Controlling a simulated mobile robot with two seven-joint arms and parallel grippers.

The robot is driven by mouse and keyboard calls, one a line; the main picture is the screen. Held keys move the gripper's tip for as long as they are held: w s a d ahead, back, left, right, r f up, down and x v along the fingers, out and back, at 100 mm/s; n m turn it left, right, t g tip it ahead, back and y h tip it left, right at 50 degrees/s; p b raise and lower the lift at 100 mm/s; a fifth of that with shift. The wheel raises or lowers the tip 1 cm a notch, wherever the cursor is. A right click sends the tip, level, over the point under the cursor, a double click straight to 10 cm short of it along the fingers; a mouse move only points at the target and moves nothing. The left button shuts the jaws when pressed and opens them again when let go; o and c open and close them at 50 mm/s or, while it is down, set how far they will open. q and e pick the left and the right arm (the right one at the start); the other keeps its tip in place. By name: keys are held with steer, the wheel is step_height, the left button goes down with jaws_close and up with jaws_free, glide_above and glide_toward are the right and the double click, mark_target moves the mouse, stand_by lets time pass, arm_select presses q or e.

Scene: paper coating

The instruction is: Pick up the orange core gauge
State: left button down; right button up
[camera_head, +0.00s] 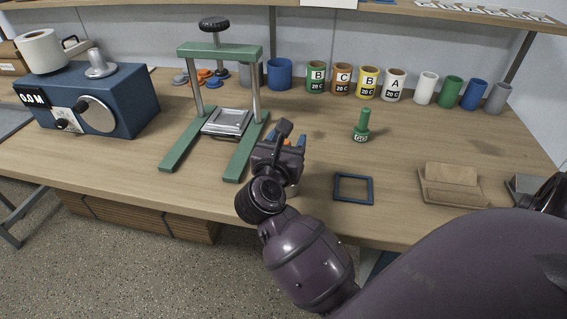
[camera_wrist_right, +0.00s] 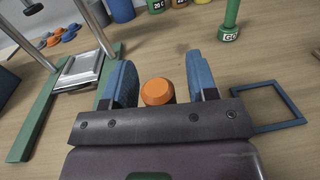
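The orange core gauge (camera_wrist_right: 157,92) shows in the right wrist view as a short orange faceted top between the two blue fingers of my right gripper (camera_wrist_right: 162,85). There is a visible gap on each side of it, so the gripper is open around it. In the head view my right gripper (camera_head: 287,145) is over the table near its front edge, and it hides most of the gauge; only a bit of orange shows between the fingers. The lower part of the gauge is hidden. My left gripper is not in view.
A green press frame (camera_head: 183,139) stands just left of the gripper. A flat blue square frame (camera_head: 353,200) lies to the right. A green gauge (camera_head: 361,135) stands behind it. Several labelled cups, such as a yellow one (camera_head: 367,83), line the back.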

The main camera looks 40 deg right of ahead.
jaws_close()
steer(key=shift+r, duration=0.1)
